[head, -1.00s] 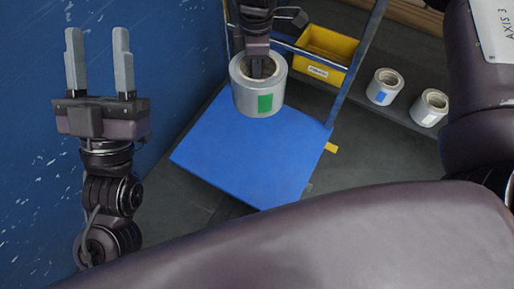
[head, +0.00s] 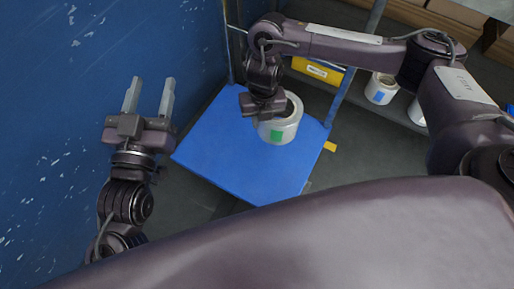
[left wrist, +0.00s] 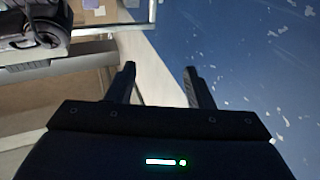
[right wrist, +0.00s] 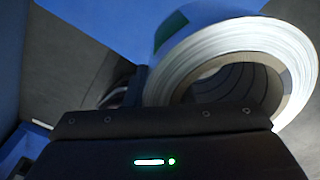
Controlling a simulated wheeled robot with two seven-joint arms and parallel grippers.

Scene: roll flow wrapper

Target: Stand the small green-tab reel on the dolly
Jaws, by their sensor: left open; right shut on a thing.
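The small green-tab reel (head: 284,129) is a silver-white roll with a green tab, over the dolly's blue deck (head: 225,152) in the head view. My right gripper (head: 266,107) is shut on the reel at its left side. The reel's open core faces up; I cannot tell whether its underside touches the deck. In the right wrist view the reel (right wrist: 235,50) fills the upper right, with one dark finger beside its wall and the other hidden. My left gripper (head: 149,97) is open and empty at the left, by the blue wall; its parted fingers show in the left wrist view (left wrist: 160,88).
A blue dolly handle frame (head: 345,95) rises behind the deck. Beyond it are a yellow bin (head: 318,71) and a reel with a blue tab (head: 380,89), with another reel (head: 416,113) partly hidden by my right arm. The front and left of the deck are clear.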

